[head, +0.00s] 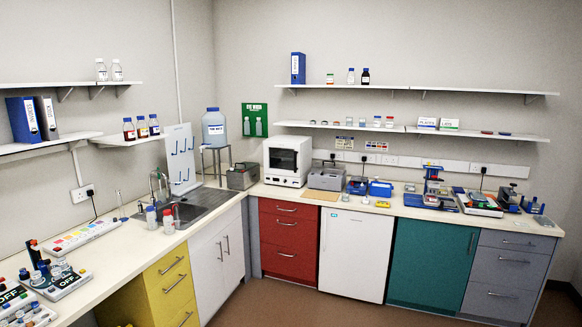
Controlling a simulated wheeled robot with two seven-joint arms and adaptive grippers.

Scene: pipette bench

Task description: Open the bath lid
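A grey box-shaped unit (326,178) with what looks like a flat lid and a handle on top stands on the back counter, just right of the white oven-like cabinet. Its lid looks closed. A second, darker grey box (242,177) stands in the corner, left of the white cabinet; its top also looks closed. I cannot tell for sure from this distance which of the two is the bath. Neither of my grippers shows in the head view.
The white cabinet (287,160) stands between the two grey boxes. A small blue device (357,186) and a blue tray (381,188) stand right of the nearer box. A sink (190,213) is in the left counter. The floor (290,306) before the cupboards is clear.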

